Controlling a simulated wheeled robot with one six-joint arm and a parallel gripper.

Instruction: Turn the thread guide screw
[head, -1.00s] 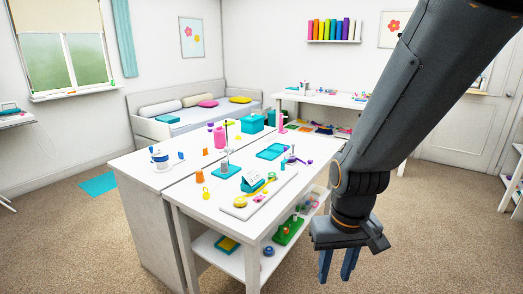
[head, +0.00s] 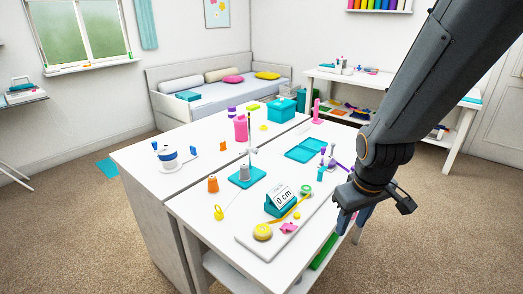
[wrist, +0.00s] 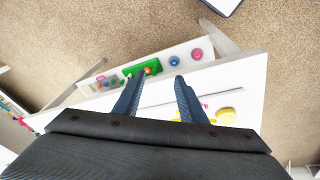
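The thread guide screw is too small for me to pick out. A teal stand (head: 247,175) with a grey spool and a thin upright post is on the white table. Nearer, a teal block with a "0 cm" display (head: 283,199) sits on a white board (head: 258,244), with a yellow tape roll (head: 262,232) and a green roll (head: 306,190). My gripper (head: 362,214) hangs by the table's right edge, its fingers partly hidden. In the wrist view my gripper (wrist: 159,78) is open and empty, its fingers apart above the table edge.
The white table (head: 205,240) also carries an orange spool (head: 213,184), a pink bottle (head: 241,128) and a teal tray (head: 306,149). A lower shelf holds a green item (wrist: 139,70). Carpet floor is clear to the right. A daybed (head: 215,90) stands behind.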

